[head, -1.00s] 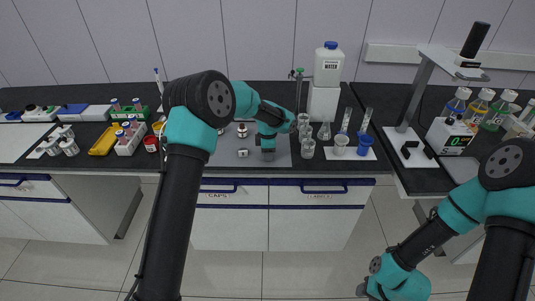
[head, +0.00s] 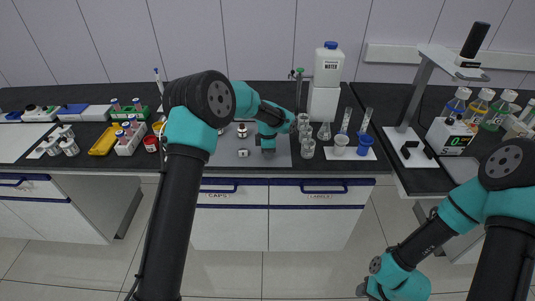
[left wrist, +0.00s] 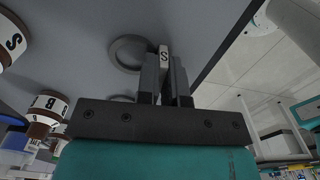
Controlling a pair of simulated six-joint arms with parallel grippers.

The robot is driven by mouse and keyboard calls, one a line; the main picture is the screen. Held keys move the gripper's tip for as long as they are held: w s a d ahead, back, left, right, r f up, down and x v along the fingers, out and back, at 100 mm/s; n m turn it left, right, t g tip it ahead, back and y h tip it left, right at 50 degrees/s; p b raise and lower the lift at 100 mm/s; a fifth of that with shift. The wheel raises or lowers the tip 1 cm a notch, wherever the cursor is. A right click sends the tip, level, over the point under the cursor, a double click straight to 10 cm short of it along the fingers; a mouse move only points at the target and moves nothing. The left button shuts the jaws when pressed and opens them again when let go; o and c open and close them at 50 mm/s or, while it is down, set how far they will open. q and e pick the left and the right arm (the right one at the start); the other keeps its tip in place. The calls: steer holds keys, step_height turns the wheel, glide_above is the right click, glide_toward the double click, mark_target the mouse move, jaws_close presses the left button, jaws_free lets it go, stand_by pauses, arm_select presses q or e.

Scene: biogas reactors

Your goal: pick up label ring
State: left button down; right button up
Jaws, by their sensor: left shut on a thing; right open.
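In the left wrist view, my left gripper (left wrist: 164,75) is shut on a small light label ring (left wrist: 164,56) marked "S", held between its fingertips close to the grey mat. In the head view the left gripper (head: 268,151) is over the right part of the grey mat (head: 280,161); the held ring is too small to make out there. A flat grey circle (left wrist: 128,54) lies on the mat beside the fingers. My right gripper (head: 370,291) is low at the bottom of the head view, away from the bench, its fingertips partly cut off.
Small metallic pieces (head: 243,153) stand on the mat left of the gripper. White-banded brown cylinders (left wrist: 47,104) with letters show left in the wrist view. Glass beakers (head: 308,148) and a blue cup (head: 365,144) stand to the right. The mat's front edge is close.

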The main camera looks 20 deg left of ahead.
arm_select(q)
steer(key=shift+r, duration=0.1)
steer(key=shift+r, duration=1.35)
steer(key=s+d+r, duration=0.1)
steer(key=s+d, duration=0.1)
steer(key=s, duration=0.5)
steer(key=s+d+r, duration=0.1)
steer(key=s+d, duration=0.1)
steer(key=s, duration=0.6)
steer(key=shift+s+d, duration=0.2)
